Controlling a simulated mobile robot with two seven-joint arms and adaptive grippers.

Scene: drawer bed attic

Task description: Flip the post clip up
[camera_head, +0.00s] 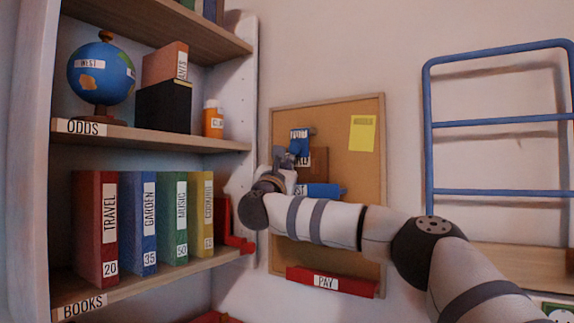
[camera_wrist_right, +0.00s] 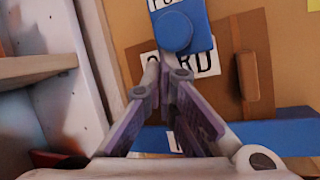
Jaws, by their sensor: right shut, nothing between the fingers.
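A blue clip (camera_head: 299,141) with a partly readable white label is on the upper part of the cork board (camera_head: 340,108). In the right wrist view the blue clip (camera_wrist_right: 182,28) hangs down over a brown card (camera_wrist_right: 222,60) and its white label. A round blue knob is at the clip's lower end. My right gripper (camera_wrist_right: 166,68) is shut and empty, its fingertips just below the clip; I cannot tell whether they touch it. In the head view my right gripper (camera_head: 284,160) partly hides the card. My left gripper is not in view.
A blue ledge (camera_head: 322,190) lies below the card and a red PAY ledge (camera_head: 331,283) at the board's foot. A yellow note (camera_head: 362,133) is at the upper right. A bookshelf (camera_head: 160,139) stands close on the left. A blue rail frame (camera_head: 500,192) is on the right wall.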

